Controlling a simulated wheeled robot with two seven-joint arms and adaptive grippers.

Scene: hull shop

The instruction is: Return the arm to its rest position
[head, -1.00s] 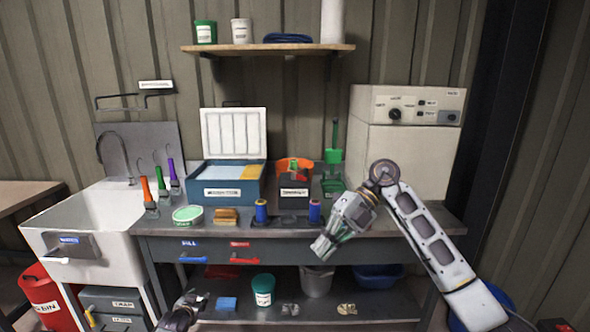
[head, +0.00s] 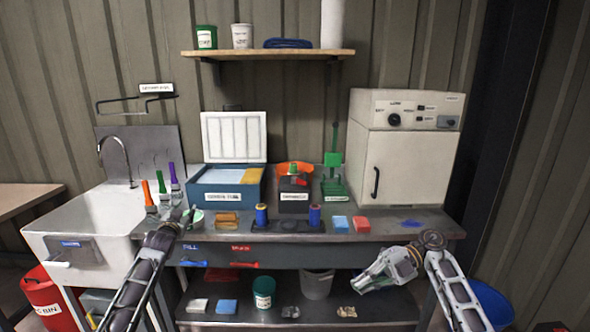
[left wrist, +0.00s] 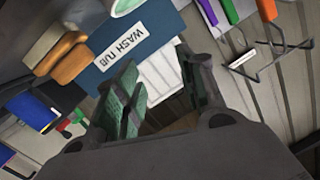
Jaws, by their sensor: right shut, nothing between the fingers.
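My right arm hangs at the right, in front of the bench. Its gripper (head: 368,283) is shut and empty, low in front of the lower shelf and apart from the bench top. My left arm reaches up from the lower left in the head view. Its gripper (head: 188,218) is over the bench's front left part, by the green-rimmed tub (head: 195,218), which it partly hides. In the left wrist view the left gripper (left wrist: 163,82) has its green-padded fingers apart with nothing between them.
The bench (head: 400,222) holds a blue wash tub (head: 228,196), a wooden brush (head: 228,220), blue spools (head: 262,214), and blue (head: 340,223) and red (head: 361,224) blocks. Upright handled brushes (head: 162,190) stand near the sink (head: 85,212). A cream oven (head: 405,160) stands at right.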

